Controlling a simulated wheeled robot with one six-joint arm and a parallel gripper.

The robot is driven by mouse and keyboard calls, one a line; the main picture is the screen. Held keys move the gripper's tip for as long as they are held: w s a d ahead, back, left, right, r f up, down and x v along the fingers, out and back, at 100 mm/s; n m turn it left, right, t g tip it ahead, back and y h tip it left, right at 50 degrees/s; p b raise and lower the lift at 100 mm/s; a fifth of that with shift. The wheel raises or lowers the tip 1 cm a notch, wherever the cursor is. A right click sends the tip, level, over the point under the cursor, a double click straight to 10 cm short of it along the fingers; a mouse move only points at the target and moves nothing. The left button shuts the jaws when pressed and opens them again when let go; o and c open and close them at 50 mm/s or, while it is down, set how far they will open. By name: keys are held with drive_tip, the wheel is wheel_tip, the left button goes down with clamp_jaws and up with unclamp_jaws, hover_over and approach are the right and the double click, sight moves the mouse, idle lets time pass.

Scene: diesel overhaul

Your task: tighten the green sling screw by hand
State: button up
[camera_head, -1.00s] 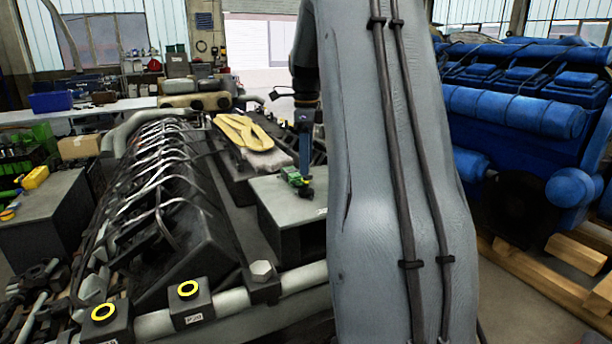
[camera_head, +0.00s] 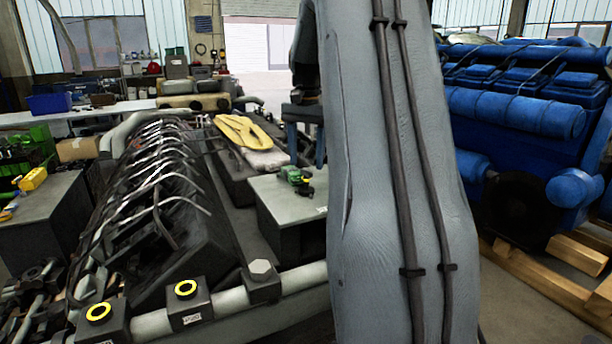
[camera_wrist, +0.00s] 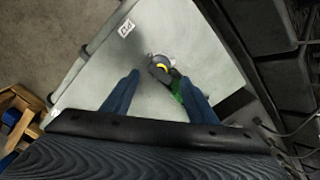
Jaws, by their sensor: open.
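The green sling screw (camera_head: 296,176) sits on top of a grey box (camera_head: 272,187) beside the black engine. In the wrist view the same part shows a green piece (camera_wrist: 177,90) next to a dark round piece with a yellow mark (camera_wrist: 160,67). My gripper (camera_head: 305,155) is above and behind it in the head view. Its two blue fingers are spread wide in the wrist view (camera_wrist: 158,92), with the screw between and beyond them. The fingers appear apart from the screw, and nothing is held.
The black engine (camera_head: 170,215) with bent metal pipes is left of the box. Yellow gloves (camera_head: 242,130) lie on a pale cloth behind the box. A blue engine (camera_head: 520,110) on wooden beams stands at right. The box top around the screw is clear.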

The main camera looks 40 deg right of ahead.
sight(306, 171)
drive_tip(key=n, duration=0.3)
drive_tip(key=shift+n, duration=0.3)
drive_tip(key=shift+r+n+p, duration=0.15)
drive_tip(key=shift+n+p, duration=0.3)
drive_tip(key=shift+n, duration=0.15)
drive_tip(key=n+p, duration=0.1)
drive_tip(key=n, duration=0.1)
drive_tip(key=shift+s+n+p, duration=0.1)
drive_tip(key=shift+n+p, duration=0.2)
drive_tip(key=shift+p, duration=0.05)
drive_tip(key=n, duration=0.4)
drive_tip(key=shift+n, duration=0.3)
drive_tip(key=shift+f+b, duration=0.85)
drive_tip(key=shift+f, duration=1.8)
clamp_jaws()
drive_tip(key=shift+f, duration=0.1)
